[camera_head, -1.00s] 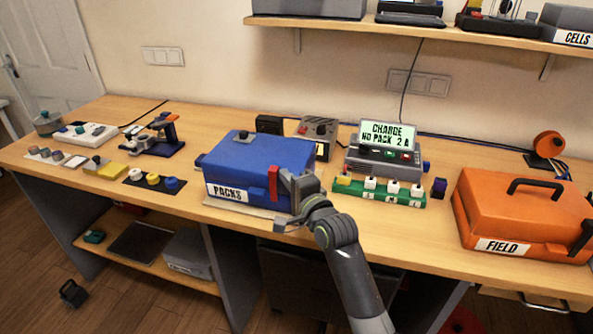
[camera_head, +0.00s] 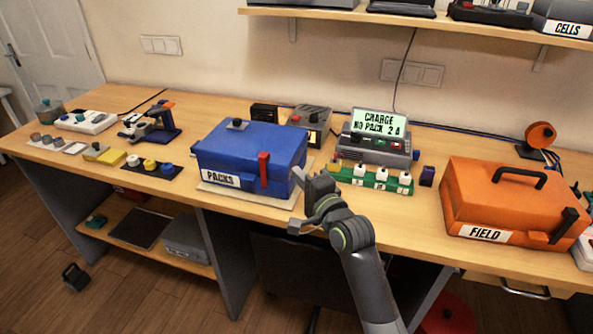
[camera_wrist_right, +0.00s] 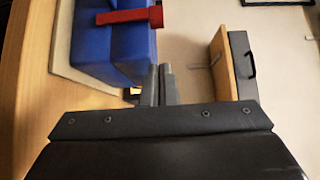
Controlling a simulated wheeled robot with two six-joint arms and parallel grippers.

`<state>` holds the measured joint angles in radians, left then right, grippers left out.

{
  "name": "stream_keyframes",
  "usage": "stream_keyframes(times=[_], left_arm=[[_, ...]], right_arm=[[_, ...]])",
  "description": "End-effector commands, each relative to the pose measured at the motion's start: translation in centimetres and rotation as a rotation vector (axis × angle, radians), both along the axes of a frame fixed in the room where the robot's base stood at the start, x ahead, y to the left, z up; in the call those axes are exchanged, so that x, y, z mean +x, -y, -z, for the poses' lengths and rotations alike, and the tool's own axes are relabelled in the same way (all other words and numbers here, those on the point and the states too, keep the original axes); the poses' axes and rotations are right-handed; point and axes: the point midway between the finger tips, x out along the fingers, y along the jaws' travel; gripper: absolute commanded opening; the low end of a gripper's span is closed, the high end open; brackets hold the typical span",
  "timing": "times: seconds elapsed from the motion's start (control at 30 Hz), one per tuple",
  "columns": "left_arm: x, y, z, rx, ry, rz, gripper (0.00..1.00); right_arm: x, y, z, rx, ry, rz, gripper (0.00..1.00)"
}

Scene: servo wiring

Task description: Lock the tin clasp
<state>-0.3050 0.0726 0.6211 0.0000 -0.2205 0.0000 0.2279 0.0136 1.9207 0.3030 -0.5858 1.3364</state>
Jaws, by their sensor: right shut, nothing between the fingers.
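The blue tin (camera_head: 225,150) labelled PACKS stands on a pale mat (camera_head: 240,194) near the bench's front edge, its lid down. Its red clasp (camera_head: 264,170) is a narrow upright bar at the front face, towards the right corner. In the right wrist view the clasp (camera_wrist_right: 130,16) shows as a red bar at the blue tin's side (camera_wrist_right: 115,55). My right gripper (camera_head: 298,175) is just right of the tin, apart from the clasp, with its fingers (camera_wrist_right: 160,85) together and empty. I cannot tell whether the clasp is fully seated. My left gripper is not in view.
A green block with white-topped switches (camera_head: 375,180) and a charger with a lit display (camera_head: 378,125) stand right of the tin. An orange case (camera_head: 510,195) labelled FIELD is farther right. A black strip with knobs (camera_head: 150,168) lies to the left.

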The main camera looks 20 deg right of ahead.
Motion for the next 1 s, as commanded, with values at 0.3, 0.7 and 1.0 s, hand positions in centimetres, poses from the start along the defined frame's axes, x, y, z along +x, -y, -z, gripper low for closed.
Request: stream_keyframes(times=[0.3,0.7,1.0], left_arm=[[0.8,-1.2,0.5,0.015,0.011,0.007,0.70],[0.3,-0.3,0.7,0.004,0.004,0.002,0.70],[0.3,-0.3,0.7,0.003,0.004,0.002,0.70]], right_arm=[[-4.9,1.1,0.1,0.000,-0.001,0.001,0.00],[-6.3,1.4,0.0,0.000,-0.001,0.000,0.00],[-6.3,1.4,0.0,-0.002,-0.002,0.000,0.00]])
